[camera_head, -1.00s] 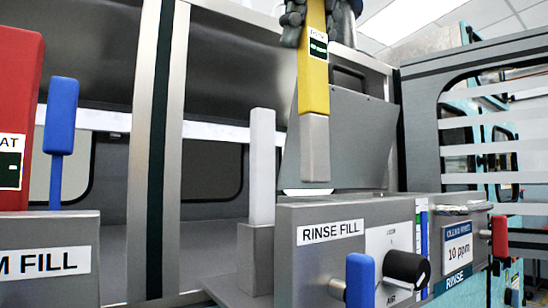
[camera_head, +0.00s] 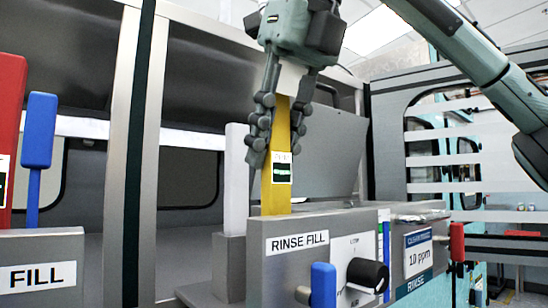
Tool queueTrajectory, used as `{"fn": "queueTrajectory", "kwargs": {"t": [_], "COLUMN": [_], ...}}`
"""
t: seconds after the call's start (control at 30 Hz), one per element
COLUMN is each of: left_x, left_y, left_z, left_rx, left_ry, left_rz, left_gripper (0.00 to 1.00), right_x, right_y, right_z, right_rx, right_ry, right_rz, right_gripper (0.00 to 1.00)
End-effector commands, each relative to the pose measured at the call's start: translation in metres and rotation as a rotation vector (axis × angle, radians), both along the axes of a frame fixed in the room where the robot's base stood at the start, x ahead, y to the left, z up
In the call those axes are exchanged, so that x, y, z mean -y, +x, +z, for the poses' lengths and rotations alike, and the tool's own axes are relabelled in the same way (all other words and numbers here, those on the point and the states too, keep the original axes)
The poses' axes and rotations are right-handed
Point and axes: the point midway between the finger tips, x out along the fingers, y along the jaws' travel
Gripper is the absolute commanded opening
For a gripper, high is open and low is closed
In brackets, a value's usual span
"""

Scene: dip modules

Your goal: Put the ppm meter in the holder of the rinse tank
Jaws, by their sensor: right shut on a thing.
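The ppm meter (camera_head: 275,195) is a long yellow bar with a small label and display. My right gripper (camera_head: 278,140) is shut on its upper part, with a finger on each side, and my arm comes in from the upper right. The meter stands about upright just behind the front panel of the rinse tank (camera_head: 298,268), marked "RINSE FILL". Its grey lower end is hidden behind this panel. I cannot tell whether it sits in a holder, as the holder is not clearly visible. My left gripper is not in view.
A pale upright post on a grey block (camera_head: 228,265) stands just left of the meter. A blue lever (camera_head: 323,285) and black knob (camera_head: 368,274) stick out in front. A red instrument and blue-handled part (camera_head: 38,130) stand at the left. A grey panel (camera_head: 335,150) leans behind.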

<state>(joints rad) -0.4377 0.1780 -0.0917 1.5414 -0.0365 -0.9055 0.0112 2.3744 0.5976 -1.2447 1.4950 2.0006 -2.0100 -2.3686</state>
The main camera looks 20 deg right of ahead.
Motion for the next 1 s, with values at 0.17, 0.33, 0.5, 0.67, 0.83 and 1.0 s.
{"fn": "queueTrajectory", "kwargs": {"t": [0.17,0.33,0.5,0.67,0.83,1.0], "left_x": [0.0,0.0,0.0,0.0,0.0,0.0], "left_y": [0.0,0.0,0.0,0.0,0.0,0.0], "left_z": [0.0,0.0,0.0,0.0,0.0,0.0], "left_rx": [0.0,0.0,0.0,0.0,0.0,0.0], "left_ry": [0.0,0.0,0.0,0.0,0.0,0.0], "left_rz": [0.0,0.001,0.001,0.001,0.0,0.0], "left_gripper": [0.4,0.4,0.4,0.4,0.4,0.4], "right_x": [0.0,0.0,0.0,0.0,0.0,0.0], "right_y": [0.0,0.0,0.0,0.0,0.0,0.0], "right_z": [-0.017,-0.017,-0.02,-0.02,-0.02,-0.018], "right_rx": [0.001,0.001,-0.001,0.0,-0.001,0.0], "right_ry": [0.001,0.001,0.001,0.0,0.0,0.0], "right_rz": [0.0,-0.001,-0.001,-0.001,-0.001,-0.001], "right_gripper": [0.0,0.0,0.0,0.42,0.46,0.46]}}
